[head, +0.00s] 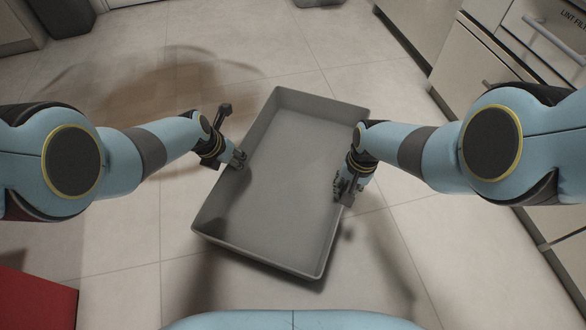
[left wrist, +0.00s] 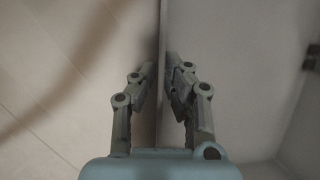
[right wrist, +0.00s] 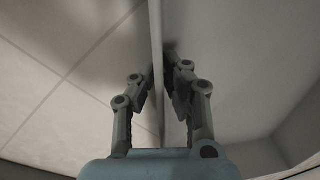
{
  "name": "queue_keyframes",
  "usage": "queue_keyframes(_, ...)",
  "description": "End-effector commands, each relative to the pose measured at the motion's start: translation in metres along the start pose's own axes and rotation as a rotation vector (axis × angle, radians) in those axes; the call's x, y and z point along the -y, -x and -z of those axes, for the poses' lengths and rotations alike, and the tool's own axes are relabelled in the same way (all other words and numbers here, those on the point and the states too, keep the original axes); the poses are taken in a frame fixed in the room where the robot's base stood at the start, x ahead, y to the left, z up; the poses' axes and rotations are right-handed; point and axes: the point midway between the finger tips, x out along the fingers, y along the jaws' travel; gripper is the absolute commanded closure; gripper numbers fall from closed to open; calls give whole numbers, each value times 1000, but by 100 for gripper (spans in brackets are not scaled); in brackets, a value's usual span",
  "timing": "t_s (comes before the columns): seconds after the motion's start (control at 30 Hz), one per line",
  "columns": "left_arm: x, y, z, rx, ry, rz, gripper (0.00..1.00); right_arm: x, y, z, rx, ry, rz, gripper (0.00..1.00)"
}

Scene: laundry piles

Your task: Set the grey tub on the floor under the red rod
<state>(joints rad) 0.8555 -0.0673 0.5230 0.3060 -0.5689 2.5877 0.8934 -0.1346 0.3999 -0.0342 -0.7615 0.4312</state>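The grey tub (head: 290,170) is empty and sits turned at an angle in front of me in the head view. My left gripper (head: 240,160) is at its left wall. In the left wrist view its fingers (left wrist: 161,62) stand on both sides of that thin wall, closed on it. My right gripper (head: 341,188) is at the right wall. In the right wrist view its fingers (right wrist: 160,55) likewise pinch the wall (right wrist: 156,25) between them. I cannot tell for sure whether the tub touches the floor. No red rod shows in any view.
The tiled floor (head: 120,250) is open around the tub. A red object (head: 35,300) stands at the lower left. Pale cabinets with a drawer marked for lint (head: 545,45) line the right side. A dark bin-like object (head: 62,15) is at the far left.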

Motion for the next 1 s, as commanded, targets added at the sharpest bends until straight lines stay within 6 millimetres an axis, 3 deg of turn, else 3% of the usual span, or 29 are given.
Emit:
queue_keyframes(0.13, 0, 2, -3, 3, -1, -1, 71, 1, 3, 2, -3, 0, 1, 71)
queue_keyframes(0.57, 1, 6, -2, 3, -1, 2, 71, 2, 3, 1, -2, 0, 2, 71)
queue_keyframes(0.77, 0, 23, -2, 5, -2, 2, 71, 2, 3, 1, -2, 0, 2, 71)
queue_keyframes(1.0, 0, 57, -2, 4, 0, -1, 71, 2, 3, 1, -2, 0, 2, 71)
